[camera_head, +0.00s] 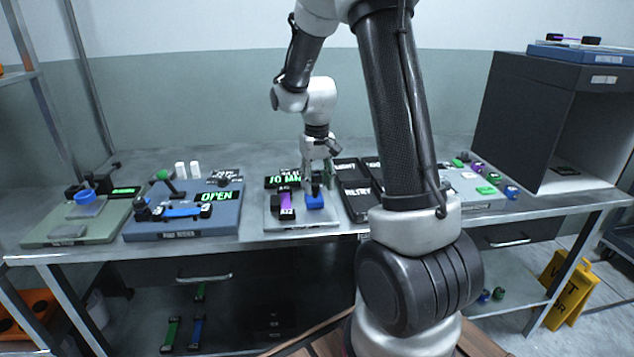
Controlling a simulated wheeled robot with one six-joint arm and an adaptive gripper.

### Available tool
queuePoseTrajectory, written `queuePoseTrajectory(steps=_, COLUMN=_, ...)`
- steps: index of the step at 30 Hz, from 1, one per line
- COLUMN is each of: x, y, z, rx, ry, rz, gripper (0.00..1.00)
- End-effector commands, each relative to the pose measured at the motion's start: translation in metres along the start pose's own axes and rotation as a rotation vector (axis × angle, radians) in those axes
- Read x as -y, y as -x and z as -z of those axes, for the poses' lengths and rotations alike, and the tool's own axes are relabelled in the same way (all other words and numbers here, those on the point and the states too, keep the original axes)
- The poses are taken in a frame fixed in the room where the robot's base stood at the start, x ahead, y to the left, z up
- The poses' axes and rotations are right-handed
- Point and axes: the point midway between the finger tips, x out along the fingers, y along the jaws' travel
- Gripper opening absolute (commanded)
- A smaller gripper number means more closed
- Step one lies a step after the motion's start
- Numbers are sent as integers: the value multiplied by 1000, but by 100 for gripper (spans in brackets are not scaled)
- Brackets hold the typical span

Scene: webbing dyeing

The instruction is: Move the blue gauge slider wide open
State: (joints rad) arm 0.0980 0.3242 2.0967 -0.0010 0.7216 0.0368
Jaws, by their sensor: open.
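The blue gauge slider (315,202) is a blue block on the right part of a grey gauge plate (300,224). A purple strip piece (286,199) with black ends stands to its left on the same plate. A display (283,182) with green characters, seemingly a reading in MM, sits behind them and is partly cut off from view. My gripper (321,172) is open, pointing down just above and behind the blue slider. Whether its fingers touch the slider's dark upper part cannot be told.
A dark cabinet (510,105) stands at the right. My arm hides part of the bench.

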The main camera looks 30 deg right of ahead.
Motion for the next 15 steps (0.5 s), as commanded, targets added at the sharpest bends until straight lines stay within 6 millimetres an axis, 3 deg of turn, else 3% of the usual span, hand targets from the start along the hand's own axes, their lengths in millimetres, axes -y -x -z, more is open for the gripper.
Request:
queuePoseTrajectory(steps=5, x=0, y=23, z=1, rx=-6, ry=0, rz=0, gripper=46)
queuePoseTrajectory(steps=15, x=-1, y=96, z=1, rx=-4, ry=-1, rz=0, gripper=46)
